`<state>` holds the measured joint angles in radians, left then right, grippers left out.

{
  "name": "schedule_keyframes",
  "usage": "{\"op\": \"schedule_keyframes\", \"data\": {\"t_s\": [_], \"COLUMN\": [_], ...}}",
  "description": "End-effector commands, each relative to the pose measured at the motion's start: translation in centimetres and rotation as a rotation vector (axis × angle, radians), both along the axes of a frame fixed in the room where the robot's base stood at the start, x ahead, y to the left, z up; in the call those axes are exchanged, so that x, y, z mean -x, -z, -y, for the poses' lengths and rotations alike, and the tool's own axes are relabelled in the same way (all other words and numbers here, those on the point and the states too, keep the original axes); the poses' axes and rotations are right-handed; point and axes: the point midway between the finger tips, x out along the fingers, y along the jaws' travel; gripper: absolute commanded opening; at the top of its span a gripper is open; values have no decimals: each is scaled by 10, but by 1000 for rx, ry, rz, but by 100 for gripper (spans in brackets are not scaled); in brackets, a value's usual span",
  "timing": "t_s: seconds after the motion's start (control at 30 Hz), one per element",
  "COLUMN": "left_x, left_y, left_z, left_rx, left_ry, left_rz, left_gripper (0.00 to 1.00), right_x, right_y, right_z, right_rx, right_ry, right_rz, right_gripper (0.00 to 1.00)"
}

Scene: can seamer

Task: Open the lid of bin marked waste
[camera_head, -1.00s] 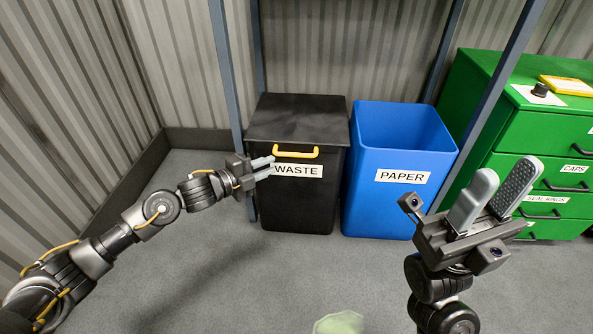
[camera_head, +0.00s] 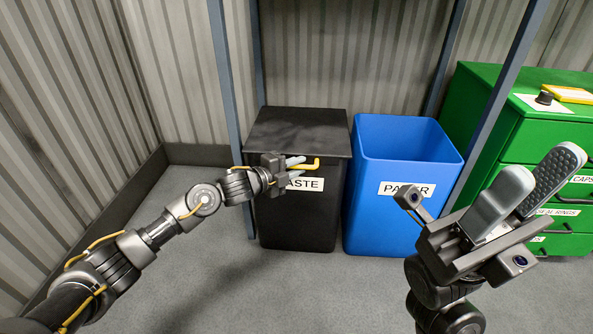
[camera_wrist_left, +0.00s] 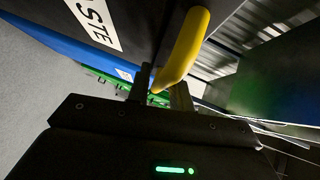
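The black bin (camera_head: 298,215) marked WASTE stands by the back wall with its dark lid (camera_head: 300,128) shut. A yellow handle (camera_head: 317,164) sits at the lid's front edge, above the label. My left gripper (camera_head: 300,164) is at the handle, its fingers hiding the handle's left part and some of the label. In the left wrist view the yellow handle (camera_wrist_left: 185,45) reaches down to the gap between two slightly parted fingers (camera_wrist_left: 160,92). Whether they touch it I cannot tell. My right gripper (camera_head: 542,168) is open and empty at the right, pointing up.
A blue open-topped bin (camera_head: 390,225) marked PAPER stands right beside the waste bin. A green drawer cabinet (camera_head: 480,100) is further right. Grey-blue posts (camera_head: 228,90) of a frame rise around the bins. The grey floor (camera_head: 240,290) in front is clear.

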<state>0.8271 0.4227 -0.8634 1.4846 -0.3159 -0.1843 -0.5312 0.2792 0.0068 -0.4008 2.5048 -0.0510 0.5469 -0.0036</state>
Motion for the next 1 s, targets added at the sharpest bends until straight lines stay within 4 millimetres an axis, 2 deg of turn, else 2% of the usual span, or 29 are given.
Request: {"op": "schedule_keyframes", "data": {"t_s": [0.3,0.47,0.73,0.9,1.0], "left_x": [-1,-1,-1,-1,-1], "left_y": [0,0,0,-7,-16], "left_z": [1,1,1,0,0], "left_rx": [0,0,0,0,0], "left_ry": [0,-1,-1,-2,-2], "left_rz": [0,0,-1,-11,-27], "left_gripper": [20,0,0,0,0], "right_x": [1,1,1,1,-10], "right_y": [-1,-1,-1,-9,-1], "right_z": [-1,-1,-1,1,8], "right_rx": [2,1,1,-5,-9], "right_ry": [-2,-2,-2,1,30], "right_rz": [5,6,6,8,-56], "right_gripper": [36,36,36,36,36]}}
